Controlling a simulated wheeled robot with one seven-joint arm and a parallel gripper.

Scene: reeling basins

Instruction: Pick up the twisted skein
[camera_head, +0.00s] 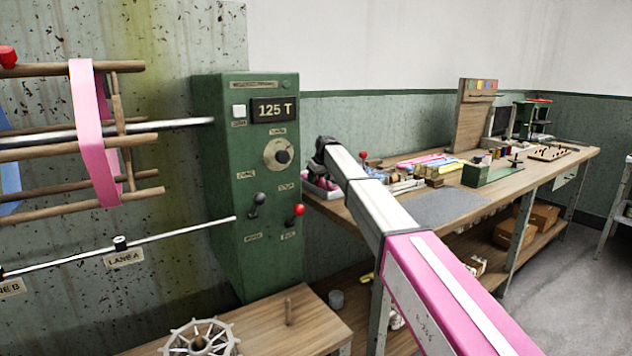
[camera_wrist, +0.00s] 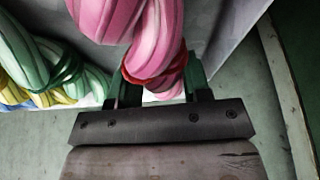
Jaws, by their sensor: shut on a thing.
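A pink twisted skein (camera_wrist: 120,22) with a dark red tie fills the upper middle of the wrist view. My gripper (camera_wrist: 162,88) is shut on its near end, with one finger on each side just by the tie. The far part of the skein runs out of the picture. In the head view my gripper (camera_head: 321,165) is at the left end of the workbench, over pink material (camera_head: 318,180) in a pale tray (camera_head: 323,194). My gripper and arm partly hide that spot.
Green (camera_wrist: 32,55) and yellow (camera_wrist: 62,98) twisted skeins lie left of the pink one in the wrist view, with some blue at the edge. A green control box (camera_head: 222,180) stands left of my arm. The workbench (camera_head: 570,157) holds many small items to the right.

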